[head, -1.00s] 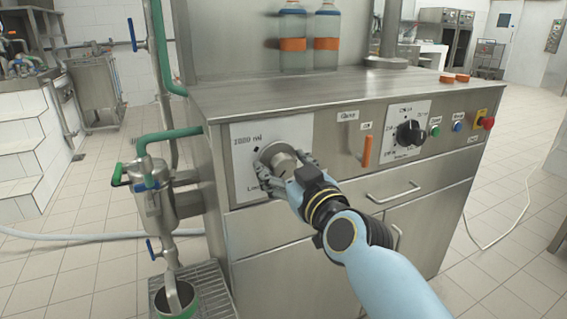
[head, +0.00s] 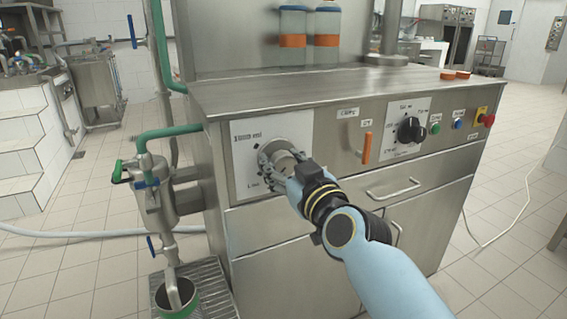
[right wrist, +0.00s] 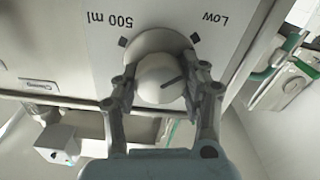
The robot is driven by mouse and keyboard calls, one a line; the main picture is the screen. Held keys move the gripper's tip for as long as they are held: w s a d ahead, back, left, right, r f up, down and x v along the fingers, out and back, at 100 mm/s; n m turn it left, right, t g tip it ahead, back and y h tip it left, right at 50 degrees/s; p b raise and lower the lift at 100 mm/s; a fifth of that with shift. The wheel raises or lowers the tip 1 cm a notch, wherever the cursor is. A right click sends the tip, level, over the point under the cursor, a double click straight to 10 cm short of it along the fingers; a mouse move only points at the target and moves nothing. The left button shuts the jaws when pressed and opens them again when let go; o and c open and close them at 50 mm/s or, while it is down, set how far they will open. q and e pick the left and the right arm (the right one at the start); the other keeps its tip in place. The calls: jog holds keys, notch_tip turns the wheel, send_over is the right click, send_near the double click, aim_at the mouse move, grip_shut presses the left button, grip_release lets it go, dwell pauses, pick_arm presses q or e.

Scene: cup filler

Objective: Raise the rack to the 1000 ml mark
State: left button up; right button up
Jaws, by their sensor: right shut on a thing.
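A round metal knob (head: 285,159) sits on a white dial plate (head: 244,150) at the left of the steel machine's front. My right gripper (head: 277,165) is shut on the knob, with a finger on either side. In the right wrist view, the pale knob (right wrist: 160,78) with a dark line lies between the fingers (right wrist: 160,92). Marks reading 500 ml and Low show there beside the dial; the rest is hidden. Two clear bottles with orange bands, at the rack's likely place, are at the machine's back (head: 293,22) (head: 327,20). My left gripper is not in view.
Right of the knob are an orange lever (head: 367,148), a black knob (head: 410,130) and a red button (head: 488,120). A drawer handle (head: 393,189) is below. Green-handled piping (head: 155,190) stands at the left. The worktop is mostly clear.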

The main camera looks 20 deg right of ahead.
jog(key=m, duration=0.4)
jog(key=m+p, duration=0.1)
jog(key=m, duration=0.7)
jog(key=shift+d+p, duration=0.1)
jog(key=shift+p, duration=0.2)
jog(key=shift+m, duration=1.8)
jog(key=shift+f, duration=0.1)
jog(key=o, duration=1.2)
